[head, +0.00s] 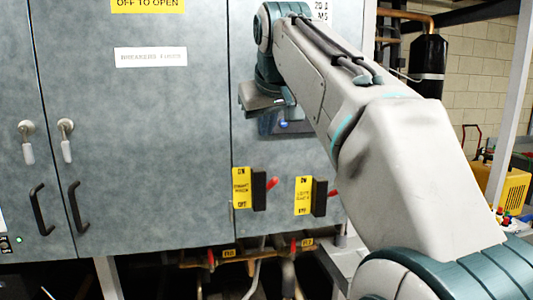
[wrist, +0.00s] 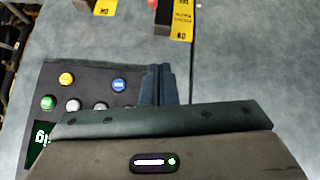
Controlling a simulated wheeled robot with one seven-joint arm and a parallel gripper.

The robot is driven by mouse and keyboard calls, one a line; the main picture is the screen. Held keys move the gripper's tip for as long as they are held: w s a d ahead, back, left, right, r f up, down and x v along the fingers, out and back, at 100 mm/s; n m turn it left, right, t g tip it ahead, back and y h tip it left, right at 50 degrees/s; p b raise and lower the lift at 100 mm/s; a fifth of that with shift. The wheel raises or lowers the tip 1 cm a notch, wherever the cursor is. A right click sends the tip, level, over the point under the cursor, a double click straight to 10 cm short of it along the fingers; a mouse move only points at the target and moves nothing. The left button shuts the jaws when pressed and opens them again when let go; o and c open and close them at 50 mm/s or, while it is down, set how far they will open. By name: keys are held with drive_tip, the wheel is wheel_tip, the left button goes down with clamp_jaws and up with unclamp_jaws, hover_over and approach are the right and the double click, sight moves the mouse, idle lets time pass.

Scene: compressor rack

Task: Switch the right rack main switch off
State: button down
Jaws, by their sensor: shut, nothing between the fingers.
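The rack names on the labels are too small to read surely. The wrist view is upside down; there the left switch's label (wrist: 181,20) and the right switch's label (wrist: 105,7) show at the top edge. My gripper (wrist: 158,70) is shut and empty, above the switches, in front of a button panel. In the head view its fingers are mostly hidden.
The dark button panel (wrist: 85,78) has several coloured buttons and a green display. Cabinet doors with black handles (head: 75,207) stand to the left. Pipes with red valves (head: 210,258) run below. A yellow machine (head: 511,190) stands at the right. The cabinet face around the switches is clear.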

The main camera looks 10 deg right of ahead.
drive_tip(key=shift+d+f, duration=0.1)
drive_tip(key=shift+d, duration=0.25)
hover_over(271, 185)
drive_tip(key=f, duration=0.9)
drive_tip(key=shift+w+a+f, duration=0.1)
drive_tip(key=shift+w+f, duration=0.15)
drive_tip(key=shift+f, duration=0.05)
drive_tip(key=shift+s+f, duration=0.25)
drive_tip(key=shift+f, duration=0.25)
